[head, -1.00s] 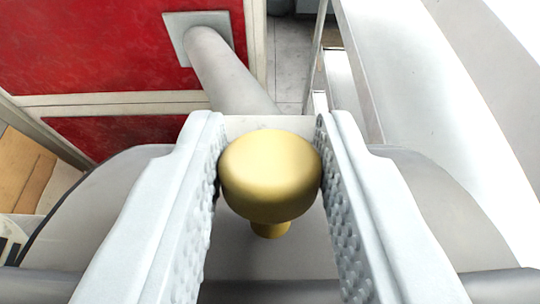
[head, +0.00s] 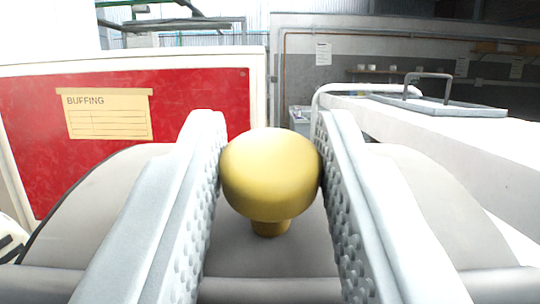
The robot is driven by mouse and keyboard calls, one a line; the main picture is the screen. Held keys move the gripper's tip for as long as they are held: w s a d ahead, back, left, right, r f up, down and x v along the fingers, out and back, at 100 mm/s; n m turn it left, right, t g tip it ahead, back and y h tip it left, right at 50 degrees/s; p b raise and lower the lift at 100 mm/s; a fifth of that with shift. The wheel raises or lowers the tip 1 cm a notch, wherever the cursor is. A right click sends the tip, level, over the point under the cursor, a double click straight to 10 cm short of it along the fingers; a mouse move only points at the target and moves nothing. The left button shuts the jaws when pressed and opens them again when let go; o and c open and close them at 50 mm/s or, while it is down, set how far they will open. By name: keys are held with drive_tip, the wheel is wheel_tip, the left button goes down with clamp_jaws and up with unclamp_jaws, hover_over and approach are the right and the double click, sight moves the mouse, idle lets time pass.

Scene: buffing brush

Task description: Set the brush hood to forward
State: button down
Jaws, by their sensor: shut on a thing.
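A rounded brass knob (head: 270,175) on a short neck stands out from the grey curved brush hood (head: 110,205). My gripper (head: 270,165) is shut on the knob, one textured finger against each side of it. The hood spreads out behind and below the fingers on both sides. The brush itself is hidden, and I see no marking for the hood's positions.
A red panel in a pale frame with a yellow BUFFING card (head: 108,115) stands behind at the left. A white bench (head: 430,135) with a metal tray (head: 440,103) runs along the right. A grey wall with shelves is far behind.

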drive_tip(key=s+f+t, duration=0.2)
drive_tip(key=s+f, duration=0.3)
drive_tip(key=s, duration=0.1)
drive_tip(key=shift+s+f, duration=0.2)
drive_tip(key=shift+f, duration=0.15)
drive_tip(key=c, duration=1.1)
unclamp_jaws()
drive_tip(key=shift+s, duration=0.1)
drive_tip(key=v, duration=1.7)
drive_tip(key=shift+f, duration=0.2)
